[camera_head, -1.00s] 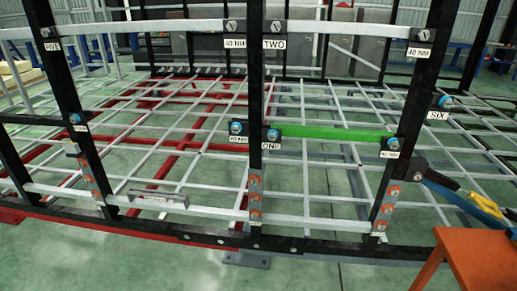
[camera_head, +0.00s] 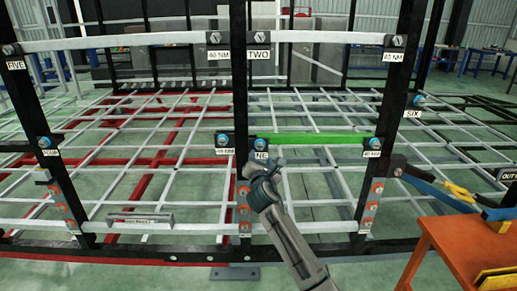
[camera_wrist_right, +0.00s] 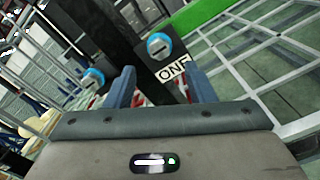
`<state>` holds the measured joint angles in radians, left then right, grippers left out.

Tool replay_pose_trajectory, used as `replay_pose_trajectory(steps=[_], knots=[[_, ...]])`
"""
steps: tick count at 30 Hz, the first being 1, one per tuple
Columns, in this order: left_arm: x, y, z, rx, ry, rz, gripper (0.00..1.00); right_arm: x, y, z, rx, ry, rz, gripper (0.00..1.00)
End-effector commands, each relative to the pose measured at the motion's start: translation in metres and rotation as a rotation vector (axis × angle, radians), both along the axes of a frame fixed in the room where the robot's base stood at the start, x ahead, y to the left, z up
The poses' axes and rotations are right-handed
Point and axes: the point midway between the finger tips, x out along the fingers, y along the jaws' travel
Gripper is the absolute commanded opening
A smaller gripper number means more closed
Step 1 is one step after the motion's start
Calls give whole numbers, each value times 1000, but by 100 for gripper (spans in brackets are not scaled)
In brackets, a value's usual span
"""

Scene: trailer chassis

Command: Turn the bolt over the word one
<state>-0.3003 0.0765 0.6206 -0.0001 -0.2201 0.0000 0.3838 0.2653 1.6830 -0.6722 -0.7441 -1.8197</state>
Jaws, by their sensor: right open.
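The blue-ringed bolt (camera_head: 260,142) over the ONE label (camera_head: 262,156) sits on the black middle post, at the left end of the green bar. It also shows in the right wrist view (camera_wrist_right: 158,45), above its white label (camera_wrist_right: 174,70). My right gripper (camera_head: 262,167) is just below the bolt and hides part of the label. In the wrist view its two blue fingers (camera_wrist_right: 160,82) are spread and empty, with the label between them and the bolt beyond their tips. My left gripper is not in view.
A second blue-ringed bolt (camera_head: 222,140) is close on the left, over a torque label. The green bar (camera_head: 313,139) runs right from the post. Orange-ringed fasteners (camera_head: 244,210) line the post below. An orange table (camera_head: 455,250) stands at front right.

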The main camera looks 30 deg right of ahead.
Motion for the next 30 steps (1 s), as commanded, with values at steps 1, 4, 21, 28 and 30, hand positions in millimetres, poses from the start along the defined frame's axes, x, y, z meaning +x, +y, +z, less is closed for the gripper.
replay_pose_trajectory(steps=[1,4,21,28,30], knots=[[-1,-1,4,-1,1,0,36,9,-6,3,0,1,-2,49],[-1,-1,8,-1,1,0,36,25,-16,3,1,1,-2,49],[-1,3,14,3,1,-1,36,68,-42,0,2,0,1,49],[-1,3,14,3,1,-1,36,68,-42,-1,2,0,1,37],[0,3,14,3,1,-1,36,68,-42,-1,2,0,1,24]])
